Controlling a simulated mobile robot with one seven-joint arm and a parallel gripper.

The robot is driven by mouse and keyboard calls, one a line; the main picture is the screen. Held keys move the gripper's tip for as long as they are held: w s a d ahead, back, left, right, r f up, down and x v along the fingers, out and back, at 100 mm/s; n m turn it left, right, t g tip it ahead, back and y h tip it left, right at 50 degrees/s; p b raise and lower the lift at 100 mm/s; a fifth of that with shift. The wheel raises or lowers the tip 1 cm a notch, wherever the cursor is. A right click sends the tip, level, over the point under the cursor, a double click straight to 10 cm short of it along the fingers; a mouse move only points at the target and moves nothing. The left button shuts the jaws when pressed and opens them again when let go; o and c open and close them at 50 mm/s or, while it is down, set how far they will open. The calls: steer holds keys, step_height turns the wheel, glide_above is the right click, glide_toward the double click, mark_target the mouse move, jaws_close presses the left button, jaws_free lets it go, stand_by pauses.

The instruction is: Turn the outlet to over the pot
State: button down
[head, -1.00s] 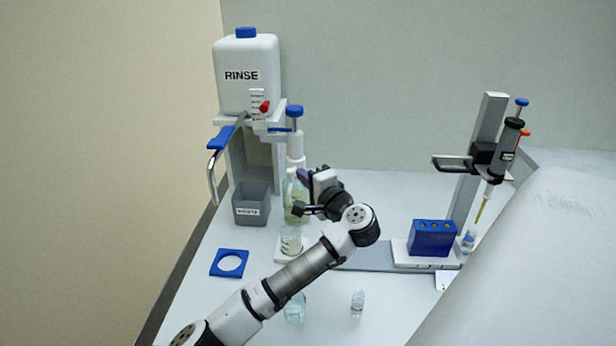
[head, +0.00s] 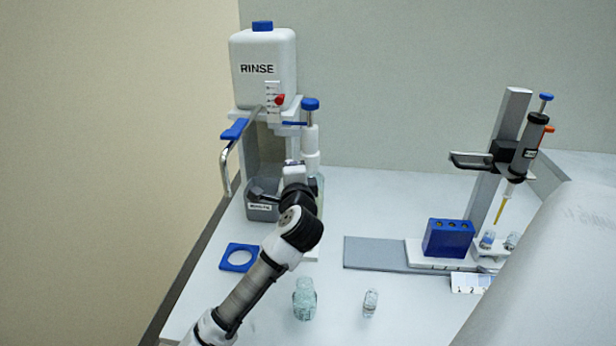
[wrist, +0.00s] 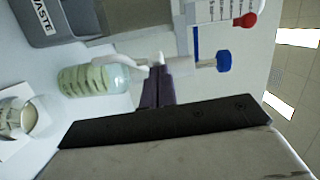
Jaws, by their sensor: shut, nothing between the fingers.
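The dispenser stands upright on a bottle of pale green liquid (wrist: 95,80), with a white body (head: 311,140) and blue top knob (head: 310,104). Its white curved outlet (wrist: 118,58) shows in the wrist view, on the waste bin's side of the bottle. A glass pot (wrist: 22,117) on a white pad shows at the left edge of the wrist view; my arm hides it in the head view. My gripper (wrist: 158,72) is shut and empty, its purple fingertips right by the outlet's base. I cannot tell whether they touch it.
The RINSE tank (head: 262,70) stands on a stand behind, with a bent metal spout (head: 225,170). A grey waste bin (head: 262,212) is below. A pipette stand (head: 500,150) is at right.

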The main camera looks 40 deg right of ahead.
steer(key=w+a, duration=0.1)
steer(key=w, duration=0.5)
steer(key=shift+a+b, duration=0.3)
steer(key=shift+a, duration=0.05)
stand_by(0.6)
